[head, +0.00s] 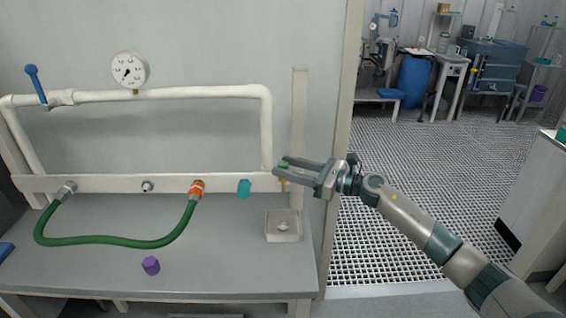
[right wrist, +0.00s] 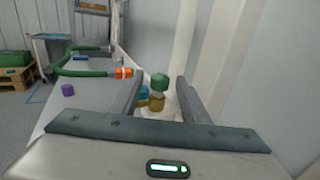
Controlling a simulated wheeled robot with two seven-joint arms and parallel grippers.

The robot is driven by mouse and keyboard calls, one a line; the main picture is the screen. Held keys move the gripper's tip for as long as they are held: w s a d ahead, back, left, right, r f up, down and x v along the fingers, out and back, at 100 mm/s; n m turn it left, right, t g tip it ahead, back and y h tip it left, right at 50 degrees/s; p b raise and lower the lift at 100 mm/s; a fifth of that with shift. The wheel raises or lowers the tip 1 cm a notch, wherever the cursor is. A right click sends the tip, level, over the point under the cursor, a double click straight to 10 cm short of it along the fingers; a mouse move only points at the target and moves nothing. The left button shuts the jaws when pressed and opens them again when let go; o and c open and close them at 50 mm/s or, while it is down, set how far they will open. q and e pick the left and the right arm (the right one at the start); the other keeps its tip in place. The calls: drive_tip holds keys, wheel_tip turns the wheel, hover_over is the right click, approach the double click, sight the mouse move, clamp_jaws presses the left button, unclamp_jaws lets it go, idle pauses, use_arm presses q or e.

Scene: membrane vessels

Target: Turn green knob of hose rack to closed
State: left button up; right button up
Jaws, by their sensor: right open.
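The green knob (right wrist: 160,81) sits between the two open fingers of my right gripper (right wrist: 158,92) in the right wrist view, on a brass fitting (right wrist: 157,103). I cannot tell whether the fingers touch it. In the head view the right gripper (head: 300,170) reaches in from the right at the right end of the hose rack (head: 110,182), and the green knob (head: 283,164) shows only in part at its fingertips. The knob's turn position cannot be read. My left gripper is in neither view.
A green hose (head: 110,241) runs from a grey coupling to an orange coupling (head: 196,188) on the rack. A teal cap (head: 244,188) sits left of my right gripper.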

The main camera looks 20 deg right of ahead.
drive_tip(key=shift+x, duration=0.8)
